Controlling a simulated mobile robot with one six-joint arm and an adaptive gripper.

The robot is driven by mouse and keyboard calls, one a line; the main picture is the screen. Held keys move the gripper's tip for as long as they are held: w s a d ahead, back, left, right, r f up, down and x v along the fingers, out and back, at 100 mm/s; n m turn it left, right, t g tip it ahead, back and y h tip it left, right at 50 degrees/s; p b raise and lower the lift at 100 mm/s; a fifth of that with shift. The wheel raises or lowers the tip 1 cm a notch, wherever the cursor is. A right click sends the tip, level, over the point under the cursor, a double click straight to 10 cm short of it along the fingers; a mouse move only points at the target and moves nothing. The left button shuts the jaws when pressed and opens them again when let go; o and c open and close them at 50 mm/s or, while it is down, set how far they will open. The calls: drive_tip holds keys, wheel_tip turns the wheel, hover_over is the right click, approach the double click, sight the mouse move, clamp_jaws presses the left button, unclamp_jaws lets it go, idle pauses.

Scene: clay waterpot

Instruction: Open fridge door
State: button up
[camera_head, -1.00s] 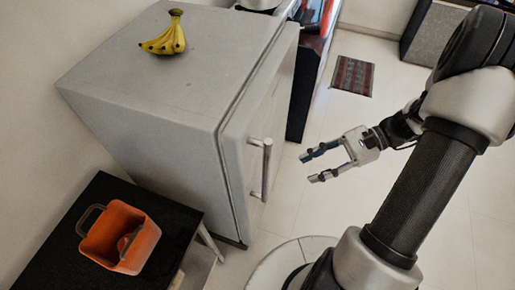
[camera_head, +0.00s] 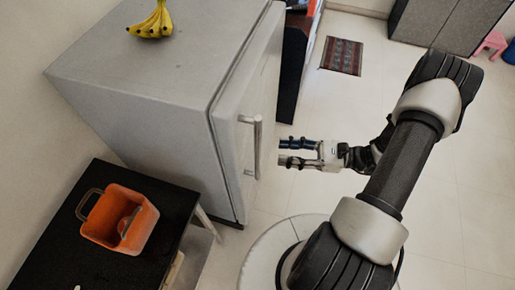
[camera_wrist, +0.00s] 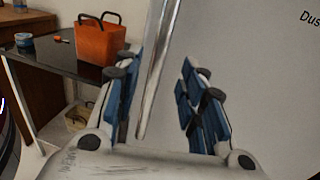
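The grey fridge (camera_head: 150,85) stands at the left with its door (camera_head: 245,90) shut, facing right. A vertical metal bar handle (camera_head: 257,147) is fixed to the door. My gripper (camera_head: 281,151) is open and level with the handle, a short way to its right in the head view. In the wrist view, the handle (camera_wrist: 158,70) runs up between the two blue-padded fingers of my gripper (camera_wrist: 165,95), nearer the left finger. The fingers do not close on it. Whether the handle lies fully between the fingertips or just beyond them is hard to tell.
A black side table (camera_head: 60,245) with an orange container (camera_head: 120,220) stands left of the fridge front. Bananas (camera_head: 152,22) lie on the fridge. A dark cabinet (camera_head: 292,75) is beyond the door.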

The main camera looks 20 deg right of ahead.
sight(258, 149)
drive_tip(key=x, duration=0.9)
drive_tip(key=shift+c, duration=0.3)
clamp_jaws()
